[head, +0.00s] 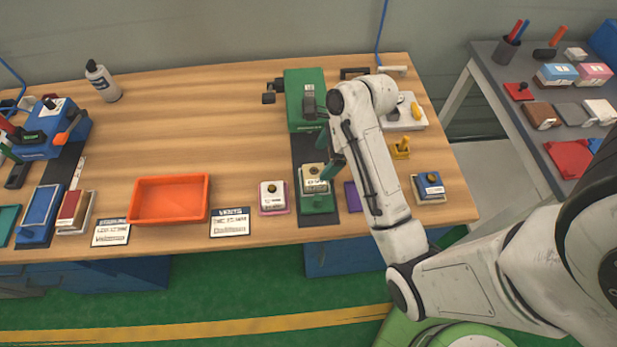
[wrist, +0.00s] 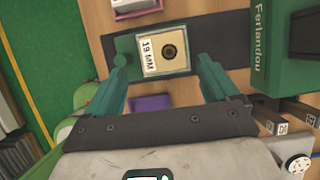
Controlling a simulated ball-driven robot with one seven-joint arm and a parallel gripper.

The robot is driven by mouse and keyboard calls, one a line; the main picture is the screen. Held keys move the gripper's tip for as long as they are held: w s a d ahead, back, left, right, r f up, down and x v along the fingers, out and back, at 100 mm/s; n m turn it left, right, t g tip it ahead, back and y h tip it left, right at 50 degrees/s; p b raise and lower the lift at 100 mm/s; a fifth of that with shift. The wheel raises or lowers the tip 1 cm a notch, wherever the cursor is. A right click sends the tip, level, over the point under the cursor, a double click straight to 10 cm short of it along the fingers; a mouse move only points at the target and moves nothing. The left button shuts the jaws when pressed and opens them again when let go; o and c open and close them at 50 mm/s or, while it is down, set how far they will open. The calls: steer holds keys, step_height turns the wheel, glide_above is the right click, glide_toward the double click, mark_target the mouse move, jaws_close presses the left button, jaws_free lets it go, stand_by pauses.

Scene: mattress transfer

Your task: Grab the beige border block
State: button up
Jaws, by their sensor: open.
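The beige border block (head: 313,178) is a small cream block with a dark round knob and a printed label. It sits in a green fixture (head: 318,204) on a black strip. In the wrist view the beige border block (wrist: 150,68) reads "19 MM" and lies between the fingertips. My gripper (head: 325,156) is over the strip, with its green fingers close to the block. In the wrist view my gripper (wrist: 160,65) is open, one finger on each side of the block, with gaps visible. Whether the fingers are down at block height is hard to tell.
A white block on a pink tray (head: 272,211) stands just left, and a purple tray (head: 352,197) just right. A green machine (head: 304,100) rises behind. An orange bin (head: 169,200) and a blue block (head: 430,184) stand farther out. The table's middle left is clear.

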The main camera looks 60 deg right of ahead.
mark_target(313, 174)
steer(key=x, duration=0.3)
steer(key=shift+f, duration=0.1)
steer(key=shift+d+p+x, duration=0.15)
steer(key=shift+p+x, duration=0.1)
steer(key=shift+x, duration=1.1)
steer(key=shift+d+p+x, duration=0.15)
steer(key=shift+p+x, duration=0.05)
steer(key=shift+x, duration=1.15)
steer(key=shift+s+f, duration=0.15)
steer(key=shift+s, duration=0.05)
steer(key=c, duration=0.9)
steer(key=shift+o, duration=0.2)
